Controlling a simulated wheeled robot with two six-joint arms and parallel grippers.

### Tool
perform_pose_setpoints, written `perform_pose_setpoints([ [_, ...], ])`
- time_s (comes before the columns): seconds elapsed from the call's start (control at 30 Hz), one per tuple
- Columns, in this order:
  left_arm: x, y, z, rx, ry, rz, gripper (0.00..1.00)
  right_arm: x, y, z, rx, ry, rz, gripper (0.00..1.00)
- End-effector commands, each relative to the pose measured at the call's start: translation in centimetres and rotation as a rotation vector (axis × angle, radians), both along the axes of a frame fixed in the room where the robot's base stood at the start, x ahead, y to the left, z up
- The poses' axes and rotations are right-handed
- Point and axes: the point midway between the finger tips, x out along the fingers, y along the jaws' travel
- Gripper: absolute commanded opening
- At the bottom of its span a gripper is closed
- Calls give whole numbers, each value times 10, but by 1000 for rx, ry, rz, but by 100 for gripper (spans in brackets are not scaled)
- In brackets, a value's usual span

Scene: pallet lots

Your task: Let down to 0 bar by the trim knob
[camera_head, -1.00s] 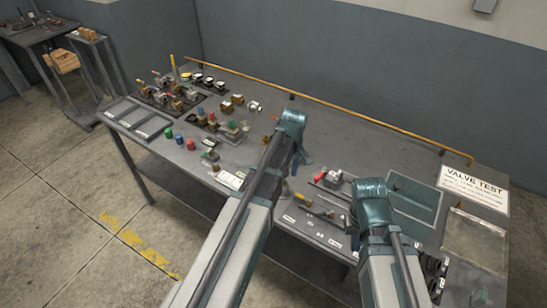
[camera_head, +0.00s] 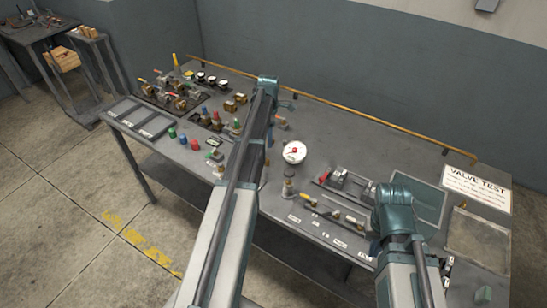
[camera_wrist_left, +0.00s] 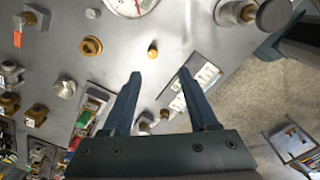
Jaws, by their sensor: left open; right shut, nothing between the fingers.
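A round white gauge (camera_head: 294,152) with a red mark stands on the bench, right of my left arm. Part of its dial (camera_wrist_left: 132,6) shows at the top edge of the left wrist view, too cropped to read. A small brass knob (camera_wrist_left: 152,50) sits below the dial, probably the trim knob. My left gripper (camera_wrist_left: 160,76) is open and empty, its fingertips apart on either side below that knob, not touching it. In the head view its wrist (camera_head: 268,83) is above the bench's back half. My right gripper (camera_head: 397,207) is low at the bench's right; its fingers are hidden.
A metal fitting (camera_head: 288,190) stands in front of the gauge. Several valves and coloured caps crowd the left. A brass rail (camera_head: 380,125) runs along the back edge.

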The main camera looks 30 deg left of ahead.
Motion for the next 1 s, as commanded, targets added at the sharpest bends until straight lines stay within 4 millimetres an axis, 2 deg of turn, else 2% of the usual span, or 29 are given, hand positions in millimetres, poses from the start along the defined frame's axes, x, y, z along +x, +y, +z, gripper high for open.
perform_pose_setpoints([
  [0.03, 5, 13, 1, -1, -1, 52, 60, 0, 0, 1, 0, 0, 0, 0],
  [0.13, 6, 23, 1, -3, -4, 109, 60, 0, 0, 1, 0, 0, 0, 0],
  [0.47, 5, 24, -6, -3, -5, 120, 60, 0, 0, -6, 0, 0, 0, 0],
  [0.67, 5, 24, -24, -3, -5, 119, 60, 0, 0, -24, 0, 0, -1, 0],
  [1.0, 5, 24, -72, -3, -5, 118, 60, 0, 0, -72, 0, 0, -2, 0],
])
